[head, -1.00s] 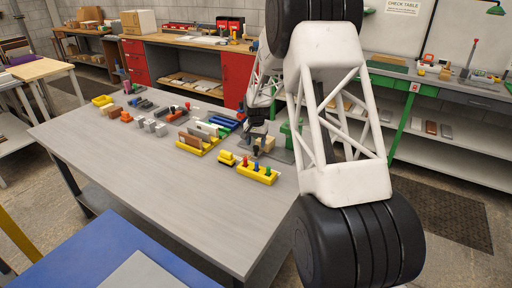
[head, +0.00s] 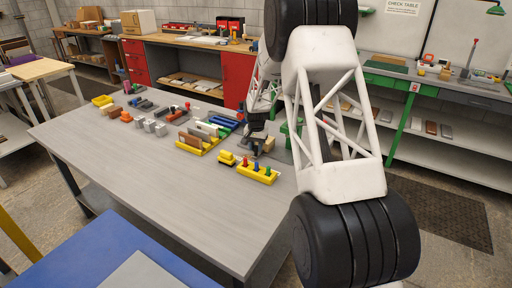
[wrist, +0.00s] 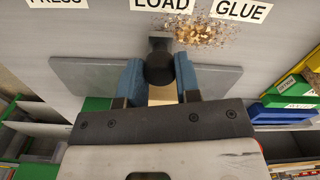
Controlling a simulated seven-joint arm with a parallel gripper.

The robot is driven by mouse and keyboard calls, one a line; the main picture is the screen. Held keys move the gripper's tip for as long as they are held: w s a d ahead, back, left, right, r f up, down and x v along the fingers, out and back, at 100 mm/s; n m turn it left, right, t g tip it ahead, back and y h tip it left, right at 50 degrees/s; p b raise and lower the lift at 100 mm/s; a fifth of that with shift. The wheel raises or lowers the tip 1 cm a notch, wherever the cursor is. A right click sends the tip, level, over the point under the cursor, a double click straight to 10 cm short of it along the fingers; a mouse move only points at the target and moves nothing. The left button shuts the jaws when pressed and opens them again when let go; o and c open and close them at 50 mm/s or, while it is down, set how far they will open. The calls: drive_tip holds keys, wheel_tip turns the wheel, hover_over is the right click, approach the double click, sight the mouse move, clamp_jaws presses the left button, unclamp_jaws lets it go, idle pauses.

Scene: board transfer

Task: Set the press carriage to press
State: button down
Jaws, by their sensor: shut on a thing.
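My gripper (wrist: 159,72) has blue fingers shut on a black round knob (wrist: 159,66) in the wrist view. A flat grey plate, seemingly the press carriage (wrist: 85,72), extends to both sides of the fingers. The knob stands just below the LOAD label (wrist: 162,4). The PRESS label (wrist: 57,3) is at upper left, cut by the frame edge, and the GLUE label (wrist: 240,9) is at upper right. A pale wooden piece (wrist: 162,95) shows between the fingers. In the head view my gripper (head: 258,140) is small at the table's right side, and the knob cannot be made out.
Brown crumbs (wrist: 204,32) lie between LOAD and GLUE. Blue bins (wrist: 285,105) are at right and a green part (wrist: 98,103) is at left in the wrist view. A yellow peg holder (head: 258,176) stands near the gripper. The table (head: 130,180) is clear in front.

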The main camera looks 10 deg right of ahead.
drive_tip(key=s+d, duration=0.7)
drive_tip(key=shift+s+d, duration=0.55)
drive_tip(key=shift+s, duration=0.05)
drive_tip(key=shift+f, duration=0.1)
drive_tip(key=c, duration=0.8)
unclamp_jaws()
drive_tip(key=shift+r, duration=4)
